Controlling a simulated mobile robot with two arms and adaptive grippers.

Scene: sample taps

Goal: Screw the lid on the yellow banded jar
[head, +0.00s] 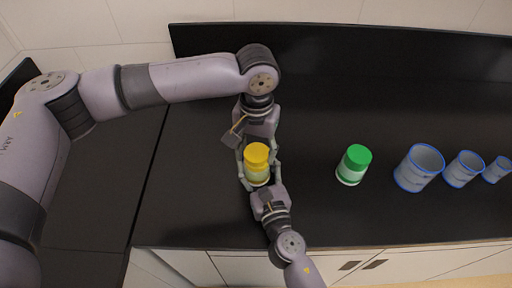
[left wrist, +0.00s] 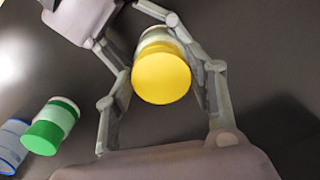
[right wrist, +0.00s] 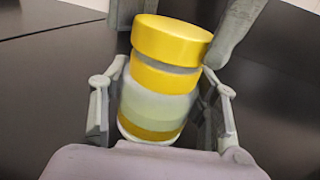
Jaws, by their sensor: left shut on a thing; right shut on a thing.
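The yellow banded jar (right wrist: 158,105) stands upright, pale with yellow bands, between both my grippers. The yellow lid (head: 257,153) is on top of it; in the right wrist view the lid (right wrist: 171,40) shows a thin grey strip of neck under its rim. My left gripper (head: 246,153) reaches in from the back, shut with its fingers on both sides of the lid (left wrist: 162,78). My right gripper (head: 262,180) comes from the front, shut around the jar's body. The exact finger contacts are partly hidden.
A green-lidded jar (head: 354,165) stands to the right on the black counter (head: 310,215). Several blue-rimmed cups (head: 418,168) stand in a row farther right. A dark raised panel (head: 350,55) runs along the back. The counter left of the jar is clear.

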